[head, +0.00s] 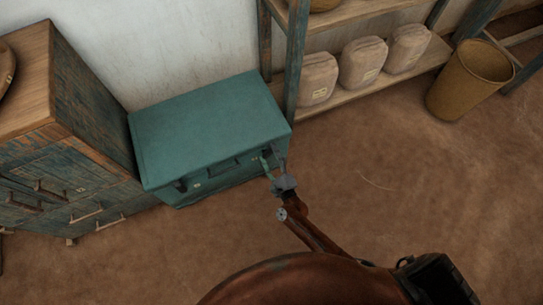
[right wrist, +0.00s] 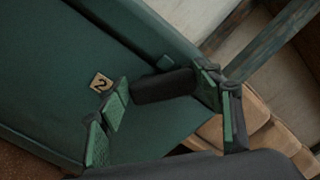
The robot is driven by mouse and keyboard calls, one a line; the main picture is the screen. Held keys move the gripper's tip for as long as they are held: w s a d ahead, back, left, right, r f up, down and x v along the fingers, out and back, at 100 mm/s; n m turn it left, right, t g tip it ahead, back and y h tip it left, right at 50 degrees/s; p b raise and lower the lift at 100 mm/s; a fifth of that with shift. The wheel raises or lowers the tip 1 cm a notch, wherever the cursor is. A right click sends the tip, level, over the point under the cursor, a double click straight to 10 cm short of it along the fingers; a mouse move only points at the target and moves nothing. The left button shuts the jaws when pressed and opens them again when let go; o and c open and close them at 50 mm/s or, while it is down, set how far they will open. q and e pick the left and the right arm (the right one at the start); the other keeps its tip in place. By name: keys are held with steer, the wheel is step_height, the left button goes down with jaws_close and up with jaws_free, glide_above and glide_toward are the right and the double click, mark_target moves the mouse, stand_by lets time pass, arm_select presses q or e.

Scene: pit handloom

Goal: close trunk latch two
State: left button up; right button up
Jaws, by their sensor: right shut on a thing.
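The teal trunk (head: 205,120) stands on the floor with its lid down. My right gripper (head: 271,160) is at the right end of its front face, just below the lid edge. In the right wrist view, a plate marked 2 (right wrist: 101,82) is on the green trunk front. Beside it, a dark latch bar (right wrist: 158,87) sits between the green-padded fingers of my right gripper (right wrist: 166,92), which is shut on it. The fingers hide the latch in the head view. Whether it is fastened cannot be told. My left gripper is out of view.
A worn wooden cabinet (head: 85,160) stands close to the trunk's left side. A shelf post (head: 296,55) rises behind its right end, with several sacks (head: 362,62) on the low shelf. A basket (head: 470,78) stands farther right. Floor in front is clear.

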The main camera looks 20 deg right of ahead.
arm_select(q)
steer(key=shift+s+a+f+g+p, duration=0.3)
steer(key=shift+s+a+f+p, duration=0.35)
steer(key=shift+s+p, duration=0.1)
arm_select(e)
steer(key=shift+a+f+n, duration=0.1)
steer(key=shift+a+n, duration=0.15)
steer(key=shift+n, duration=0.95)
steer(key=shift+a+f+n, duration=0.1)
steer(key=shift+a+n, duration=0.2)
steer(key=shift+n, duration=0.9)
steer(key=shift+a+n, duration=0.25)
steer(key=shift+n, duration=0.95)
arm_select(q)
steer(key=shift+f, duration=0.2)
arm_select(e)
steer(key=o, duration=1.2)
steer(key=shift+c, duration=0.2)
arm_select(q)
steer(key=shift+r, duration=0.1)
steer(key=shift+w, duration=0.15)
arm_select(e)
steer(key=s, duration=1.2)
steer(key=shift+d, duration=0.2)
steer(key=shift+s, duration=0.1)
